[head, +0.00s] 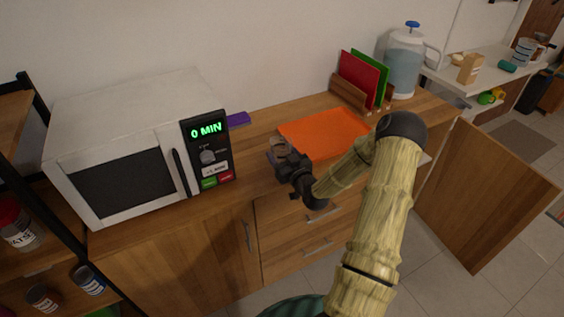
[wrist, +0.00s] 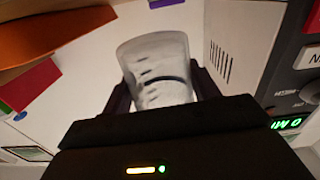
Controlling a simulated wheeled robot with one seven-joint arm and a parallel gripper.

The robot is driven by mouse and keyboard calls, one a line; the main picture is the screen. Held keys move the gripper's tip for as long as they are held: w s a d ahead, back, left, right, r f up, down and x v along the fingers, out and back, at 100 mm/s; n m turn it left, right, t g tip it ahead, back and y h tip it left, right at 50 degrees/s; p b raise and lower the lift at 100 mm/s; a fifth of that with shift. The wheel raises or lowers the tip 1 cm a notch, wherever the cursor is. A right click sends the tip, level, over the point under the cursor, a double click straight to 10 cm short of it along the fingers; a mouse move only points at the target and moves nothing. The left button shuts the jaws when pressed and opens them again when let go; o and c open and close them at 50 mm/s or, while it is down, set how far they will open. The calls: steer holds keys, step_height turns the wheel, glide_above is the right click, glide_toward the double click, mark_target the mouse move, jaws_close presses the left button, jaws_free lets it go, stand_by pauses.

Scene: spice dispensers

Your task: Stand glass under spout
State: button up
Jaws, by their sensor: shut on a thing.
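My gripper (head: 287,161) is shut on a clear glass (wrist: 157,62), which stands out between the two dark fingers in the wrist view. The gripper also shows in the wrist view (wrist: 163,92). In the head view the glass (head: 280,145) is small and partly hidden by the gripper, over the counter between the microwave and the orange mat. A clear dispenser jug (head: 404,66) with a blue top stands at the far right end of the counter, well apart from the glass. I cannot make out a spout on it.
A white microwave (head: 130,95) stands left of my gripper. An orange mat (head: 325,130) lies to the right. Red (head: 359,80) and green (head: 382,75) boards stand in a wooden rack before the jug. A cabinet door (head: 485,195) hangs open at right.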

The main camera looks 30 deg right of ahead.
steer(key=shift+f, duration=1.8)
steer(key=shift+f, duration=0.2)
steer(key=o, duration=1.1)
steer(key=shift+r, duration=0.2)
steer(key=s+b, duration=0.2)
steer(key=s, duration=1)
steer(key=shift+d, duration=0.15)
